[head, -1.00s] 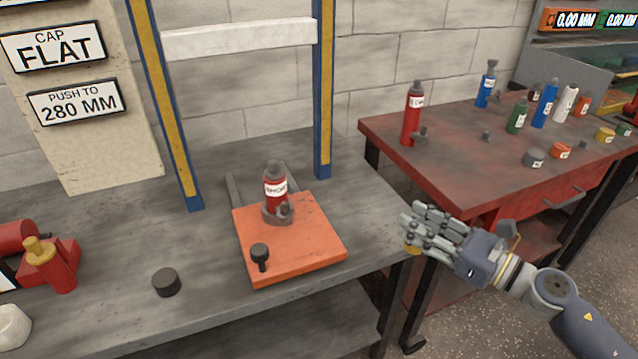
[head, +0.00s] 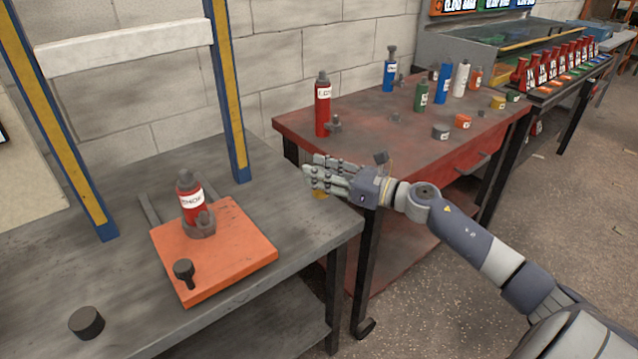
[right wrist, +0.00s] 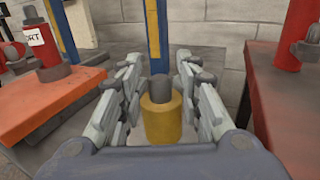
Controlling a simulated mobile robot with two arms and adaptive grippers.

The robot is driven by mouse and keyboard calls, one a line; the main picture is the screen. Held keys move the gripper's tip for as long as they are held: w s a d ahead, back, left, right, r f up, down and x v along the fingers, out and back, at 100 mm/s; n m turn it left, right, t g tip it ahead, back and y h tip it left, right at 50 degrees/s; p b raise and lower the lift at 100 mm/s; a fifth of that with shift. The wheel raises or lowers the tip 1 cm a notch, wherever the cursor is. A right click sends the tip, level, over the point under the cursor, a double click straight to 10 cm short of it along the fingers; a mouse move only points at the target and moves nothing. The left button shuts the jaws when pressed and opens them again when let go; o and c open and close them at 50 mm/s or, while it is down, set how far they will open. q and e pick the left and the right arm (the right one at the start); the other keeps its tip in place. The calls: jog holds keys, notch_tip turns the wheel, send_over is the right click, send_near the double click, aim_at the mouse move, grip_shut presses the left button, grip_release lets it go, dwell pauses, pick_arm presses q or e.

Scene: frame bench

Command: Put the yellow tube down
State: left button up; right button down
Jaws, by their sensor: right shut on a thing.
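The yellow tube (right wrist: 161,118) is a short yellow cylinder with a dark grey top, upright between the fingers in the right wrist view. Only a small yellow bit (head: 320,194) shows below the fingers in the head view. My right gripper (head: 318,179) is shut on it and holds it in front of the gap between the grey bench (head: 100,190) and the red table (head: 430,140); it also shows in the right wrist view (right wrist: 160,85). My left gripper is not in view.
On the grey bench, an orange plate (head: 240,255) carries a red bottle (head: 190,200) in a grey clamp; a black puck (head: 86,322) lies nearby. A blue-yellow frame (head: 228,90) stands behind. The red table holds a tall red bottle (head: 322,108) and several coloured tubes and caps.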

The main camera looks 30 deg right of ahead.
jog(key=shift+w+d, duration=0.15)
jog(key=shift+w, duration=0.35)
jog(key=shift+f, duration=0.3)
notch_tip(320, 180, down, 3)
jog(key=shift+b, duration=0.4)
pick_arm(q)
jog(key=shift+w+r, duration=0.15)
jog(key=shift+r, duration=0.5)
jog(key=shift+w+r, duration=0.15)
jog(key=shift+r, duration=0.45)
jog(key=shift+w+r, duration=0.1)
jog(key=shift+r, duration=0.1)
pick_arm(e)
jog(key=c, duration=1.1)
grip_release()
jog(key=shift+f, duration=0.1)
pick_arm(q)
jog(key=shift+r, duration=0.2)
